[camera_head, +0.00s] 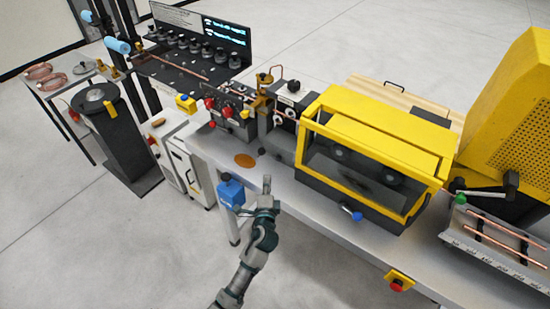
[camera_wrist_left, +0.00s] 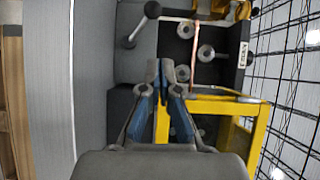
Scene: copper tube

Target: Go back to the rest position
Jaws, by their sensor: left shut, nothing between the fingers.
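My left gripper (camera_head: 267,192) is at the front edge of the grey workbench (camera_head: 310,205) in the head view, in front of the yellow-framed machine. Its fingers are shut and empty. In the left wrist view its two fingertips (camera_wrist_left: 160,75) meet, with blue pads along the fingers. Beyond them a copper tube (camera_wrist_left: 194,35) runs past grey rollers on a dark machine. How far the fingertips are from the tube I cannot tell. My right gripper is in neither view.
A yellow-framed guard (camera_head: 375,150) stands right of my left gripper. A copper disc (camera_head: 244,160) lies on the bench. Copper tubes (camera_head: 508,229) lie in a tray at the right. Open floor lies in front.

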